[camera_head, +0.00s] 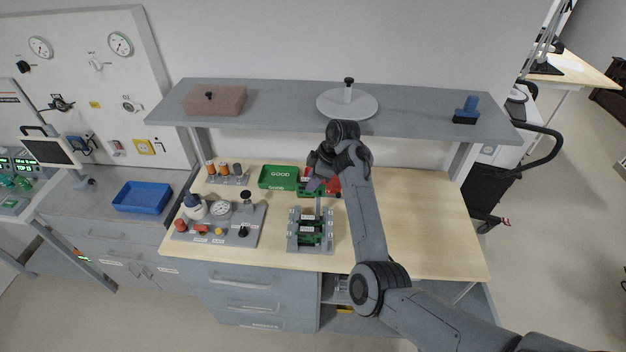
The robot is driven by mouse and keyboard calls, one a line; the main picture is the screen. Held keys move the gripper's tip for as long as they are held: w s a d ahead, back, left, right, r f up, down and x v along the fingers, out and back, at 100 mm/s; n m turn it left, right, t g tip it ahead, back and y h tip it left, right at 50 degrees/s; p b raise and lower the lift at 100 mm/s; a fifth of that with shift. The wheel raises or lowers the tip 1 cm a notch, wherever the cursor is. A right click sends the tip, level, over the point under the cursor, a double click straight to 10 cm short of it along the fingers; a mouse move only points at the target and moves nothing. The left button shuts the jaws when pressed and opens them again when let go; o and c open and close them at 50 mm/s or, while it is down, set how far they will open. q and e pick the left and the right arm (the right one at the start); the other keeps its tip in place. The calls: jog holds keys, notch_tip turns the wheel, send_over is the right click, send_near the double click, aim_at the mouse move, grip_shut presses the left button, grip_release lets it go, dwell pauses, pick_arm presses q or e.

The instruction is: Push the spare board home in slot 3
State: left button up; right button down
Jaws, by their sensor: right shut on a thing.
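A grey slotted rack (294,243) stands on the wooden bench, with several green boards (310,240) seated in it. Its slot numbers are too small to read. My right gripper (314,186) is just behind the rack's back edge, in front of the trays. It is shut on a small green piece (305,192) that looks like the spare board. The fingers and arm partly hide it, and I cannot tell whether it touches the rack. My left gripper is not in view.
A green tray marked GOOD (279,174) and a red tray (333,186), partly behind my arm, lie behind the rack. A grey fixture with a gauge and knobs (243,217) stands left. A shelf (285,118) overhangs the back. The bench right of my arm is clear.

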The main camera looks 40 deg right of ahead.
aim_at(312, 197)
jog(key=shift+f, duration=2.35)
jog(key=shift+f, duration=0.4)
jog(key=shift+f, duration=0.15)
jog(key=shift+f, duration=0.5)
